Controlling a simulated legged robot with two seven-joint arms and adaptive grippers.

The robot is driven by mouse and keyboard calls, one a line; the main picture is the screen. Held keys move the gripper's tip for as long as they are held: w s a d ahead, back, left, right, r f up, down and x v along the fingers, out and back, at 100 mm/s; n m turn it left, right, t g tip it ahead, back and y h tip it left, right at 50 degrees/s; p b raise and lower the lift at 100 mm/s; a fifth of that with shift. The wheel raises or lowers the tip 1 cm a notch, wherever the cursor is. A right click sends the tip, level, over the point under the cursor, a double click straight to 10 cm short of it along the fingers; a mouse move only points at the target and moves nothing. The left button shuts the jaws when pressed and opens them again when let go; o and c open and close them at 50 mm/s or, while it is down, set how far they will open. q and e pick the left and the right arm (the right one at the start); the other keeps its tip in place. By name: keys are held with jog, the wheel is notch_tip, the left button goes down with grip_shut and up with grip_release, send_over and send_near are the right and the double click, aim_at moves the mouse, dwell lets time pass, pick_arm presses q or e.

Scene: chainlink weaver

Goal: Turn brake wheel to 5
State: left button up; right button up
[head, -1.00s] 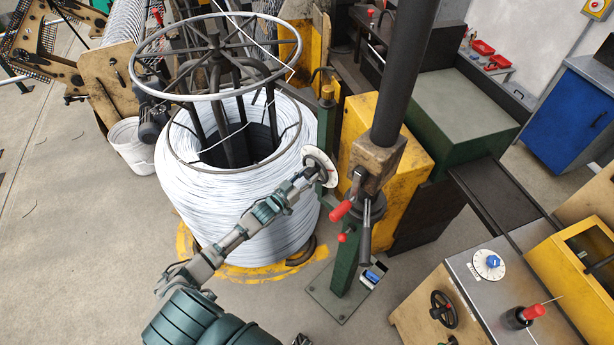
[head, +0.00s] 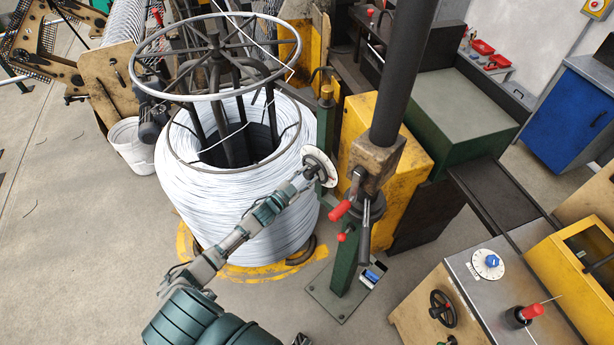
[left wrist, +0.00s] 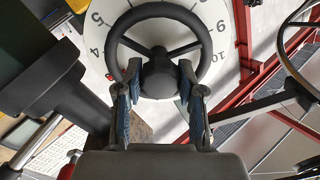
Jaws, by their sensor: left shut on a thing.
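The brake wheel (left wrist: 158,75) is a black spoked handwheel in front of a white numbered dial (left wrist: 97,30). In the left wrist view, 5 and 4 show at the dial's left, 9 and 10 at its right. A small red mark shows near the 4; I cannot tell if it is the pointer. My left gripper (left wrist: 158,80) is shut on the wheel, its blue-padded fingers on either side of the hub. In the head view the dial (head: 325,165) stands beside the wire coil, with my left gripper (head: 308,174) at its face.
A big coil of white wire (head: 235,215) stands close behind my left arm. A dark post with red-tipped levers (head: 340,210) is just right of the dial. A bench with another black handwheel (head: 443,308) and a blue knob is at the lower right. Open floor lies left.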

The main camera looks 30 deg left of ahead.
pick_arm(q)
jog(key=m, duration=0.5)
jog(key=shift+f+m+b, duration=0.1)
jog(key=shift+m+b, duration=0.3)
jog(key=m+b, duration=0.1)
jog(key=m, duration=0.3)
jog(key=shift+f+m, duration=0.1)
jog(key=shift+m, duration=0.3)
jog(key=shift+m+h, duration=0.3)
jog(key=shift+m, duration=0.3)
jog(key=shift+s+f, duration=0.1)
jog(key=shift+f, duration=0.05)
jog(key=o, duration=0.9)
jog(key=shift+o, duration=1.2)
jog(key=shift+r, duration=0.2)
jog(key=shift+s+a, duration=0.1)
jog(key=shift+s, duration=0.05)
jog(key=v, duration=1.1)
jog(key=shift+s+f, duration=0.2)
jog(key=shift+s, duration=0.05)
